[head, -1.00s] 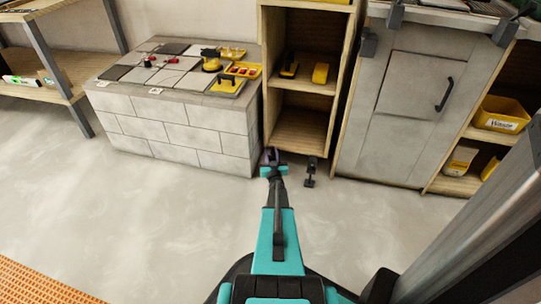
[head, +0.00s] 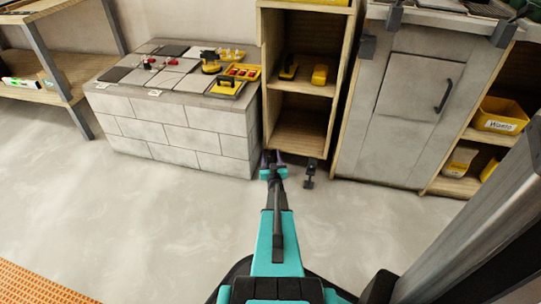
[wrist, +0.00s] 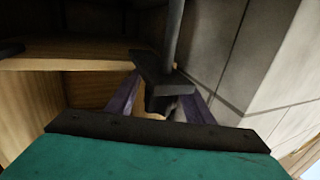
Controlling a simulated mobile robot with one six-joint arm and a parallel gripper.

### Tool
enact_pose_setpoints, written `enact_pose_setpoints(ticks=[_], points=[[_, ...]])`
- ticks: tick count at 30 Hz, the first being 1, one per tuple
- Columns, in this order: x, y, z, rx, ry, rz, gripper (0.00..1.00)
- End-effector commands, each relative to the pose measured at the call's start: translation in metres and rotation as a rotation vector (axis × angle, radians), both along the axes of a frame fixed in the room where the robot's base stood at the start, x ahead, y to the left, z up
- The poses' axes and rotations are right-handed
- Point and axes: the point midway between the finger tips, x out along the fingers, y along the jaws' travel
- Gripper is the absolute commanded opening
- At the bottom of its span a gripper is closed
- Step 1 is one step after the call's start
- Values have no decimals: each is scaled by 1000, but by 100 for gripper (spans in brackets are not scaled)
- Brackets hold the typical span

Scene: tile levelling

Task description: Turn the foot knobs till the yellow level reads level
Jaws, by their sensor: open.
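My gripper (head: 272,159) is low in front of the gap between the block bench and the wooden shelf unit. Its purple fingers (wrist: 122,100) are apart in the wrist view, with a dark post and block (wrist: 165,70) showing between and above them; I cannot tell whether they touch. No foot knob or yellow level can be made out for sure. Small red pieces (head: 149,63) sit on the tiles of the bench. A yellow-and-black tool (head: 210,61) stands beside them, and another yellow-and-black piece (head: 228,87) lies at the bench's front right.
The block bench (head: 180,136) stands at left, with a yellow tray of red parts (head: 243,71) on top. The open wooden shelf unit (head: 301,128) is to its right. A small black object (head: 309,175) stands on the floor. The grey floor (head: 140,220) is clear at left.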

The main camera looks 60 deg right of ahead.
Motion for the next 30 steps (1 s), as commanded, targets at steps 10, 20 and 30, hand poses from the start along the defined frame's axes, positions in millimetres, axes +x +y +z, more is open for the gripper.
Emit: enact_pose_setpoints(ticks=[10, 20, 30], points=[[-27, 34, 4, 1, 1, -1, 48], [-60, 76, 4, 0, 1, -1, 48], [-81, 102, 1, 0, 1, -1, 48]])
